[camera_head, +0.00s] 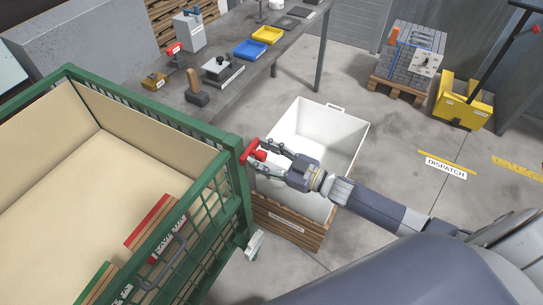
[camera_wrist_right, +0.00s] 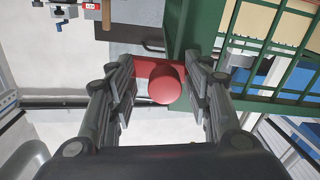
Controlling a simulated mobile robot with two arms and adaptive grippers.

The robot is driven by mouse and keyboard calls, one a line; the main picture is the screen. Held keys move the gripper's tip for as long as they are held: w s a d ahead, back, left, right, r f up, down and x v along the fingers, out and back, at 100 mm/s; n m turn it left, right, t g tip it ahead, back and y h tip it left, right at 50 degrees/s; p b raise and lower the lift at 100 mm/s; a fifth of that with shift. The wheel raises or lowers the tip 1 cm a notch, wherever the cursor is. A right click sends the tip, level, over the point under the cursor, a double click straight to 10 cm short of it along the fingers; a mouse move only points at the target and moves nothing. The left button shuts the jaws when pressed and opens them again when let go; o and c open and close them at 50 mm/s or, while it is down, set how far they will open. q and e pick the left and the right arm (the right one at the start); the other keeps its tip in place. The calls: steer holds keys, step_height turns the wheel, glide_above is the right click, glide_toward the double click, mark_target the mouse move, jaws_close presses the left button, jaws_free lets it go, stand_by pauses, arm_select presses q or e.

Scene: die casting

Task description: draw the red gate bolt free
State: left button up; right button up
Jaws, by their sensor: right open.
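The red gate bolt (camera_head: 249,152) sits at the corner post of the green cage cart (camera_head: 234,141) in the head view. In the right wrist view its round red knob (camera_wrist_right: 165,84) lies between the fingertips, with a red bar running left behind it. My right gripper (camera_head: 257,157) is open around the knob, with a visible gap on each side in the right wrist view (camera_wrist_right: 165,95). The green mesh gate (camera_wrist_right: 262,75) is behind and right of the knob there. My left gripper is not in view.
A white bin (camera_head: 350,140) in a wooden crate (camera_head: 290,226) stands under my right arm. A grey workbench (camera_head: 215,101) with trays and tools is behind. The cart holds a cardboard-coloured liner (camera_head: 90,180). Open floor lies right, by the dispatch sign (camera_head: 446,168).

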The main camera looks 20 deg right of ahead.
steer(key=v, duration=1.2)
steer(key=shift+w+d, duration=0.1)
steer(key=shift+w, duration=0.05)
steer(key=s+d+f+m+h, duration=0.1)
steer(key=d+f+m+h, duration=0.15)
steer(key=f, duration=0.55)
steer(key=d+f+m+h, duration=0.2)
steer(key=d+f+h, duration=0.2)
steer(key=f, duration=0.4)
steer(key=s+d+f+m+g+h, duration=0.1)
steer(key=s+f+g+h, duration=0.1)
steer(key=s+f, duration=0.45)
steer(key=s+d+f+m+g+h, duration=0.1)
steer(key=s+f+g+h, duration=0.2)
steer(key=f, duration=0.7)
steer(key=s+a+f+g, duration=0.2)
steer(key=s+f, duration=0.3)
steer(key=s, duration=0.3)
steer(key=s+a+f+g, duration=0.3)
steer(key=s+a+f, duration=0.2)
steer(key=s, duration=0.4)
steer(key=s+a+f+g, duration=0.3)
steer(key=s+a+f, duration=0.1)
steer(key=s, duration=0.5)
steer(key=shift+s+f+m, duration=0.15)
steer(key=shift+f+m, duration=0.25)
steer(key=shift+m, duration=0.05)
